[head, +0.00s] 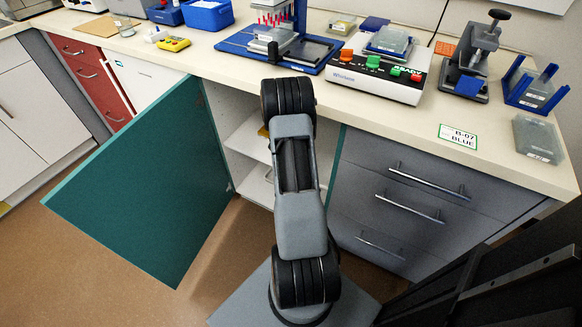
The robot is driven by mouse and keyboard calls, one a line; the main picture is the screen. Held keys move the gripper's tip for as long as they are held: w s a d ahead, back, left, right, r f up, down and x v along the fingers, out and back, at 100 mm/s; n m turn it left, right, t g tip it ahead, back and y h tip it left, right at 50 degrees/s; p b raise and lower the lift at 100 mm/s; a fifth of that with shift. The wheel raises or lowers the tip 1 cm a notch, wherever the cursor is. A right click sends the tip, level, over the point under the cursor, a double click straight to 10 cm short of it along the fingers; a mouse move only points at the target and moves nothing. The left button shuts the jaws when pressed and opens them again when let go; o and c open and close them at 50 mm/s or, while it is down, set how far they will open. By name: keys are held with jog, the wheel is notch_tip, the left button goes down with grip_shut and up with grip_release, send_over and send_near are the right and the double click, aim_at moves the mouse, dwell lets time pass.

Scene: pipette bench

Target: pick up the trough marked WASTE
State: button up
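I cannot read the word WASTE on anything. A grey see-through trough-like container (538,139) with a small white label stands at the right end of the bench; its label is too small to read. A similar container (536,92) sits in a blue holder (513,82) behind it. Another clear container (390,42) with a label lies on a blue base behind the button box. A small clear one (341,25) with a yellowish label is farther back. My arm rises in the middle, in front of the bench; my gripper does not show.
A teal cabinet door (150,185) stands open at left, with shelves (250,150) behind it. On the bench (330,105) are a blue-based device (235,42), a button box (378,77) reading READY, a clamp stand (478,55) and a B-07 BLUE card (458,136). Bench front is mostly clear.

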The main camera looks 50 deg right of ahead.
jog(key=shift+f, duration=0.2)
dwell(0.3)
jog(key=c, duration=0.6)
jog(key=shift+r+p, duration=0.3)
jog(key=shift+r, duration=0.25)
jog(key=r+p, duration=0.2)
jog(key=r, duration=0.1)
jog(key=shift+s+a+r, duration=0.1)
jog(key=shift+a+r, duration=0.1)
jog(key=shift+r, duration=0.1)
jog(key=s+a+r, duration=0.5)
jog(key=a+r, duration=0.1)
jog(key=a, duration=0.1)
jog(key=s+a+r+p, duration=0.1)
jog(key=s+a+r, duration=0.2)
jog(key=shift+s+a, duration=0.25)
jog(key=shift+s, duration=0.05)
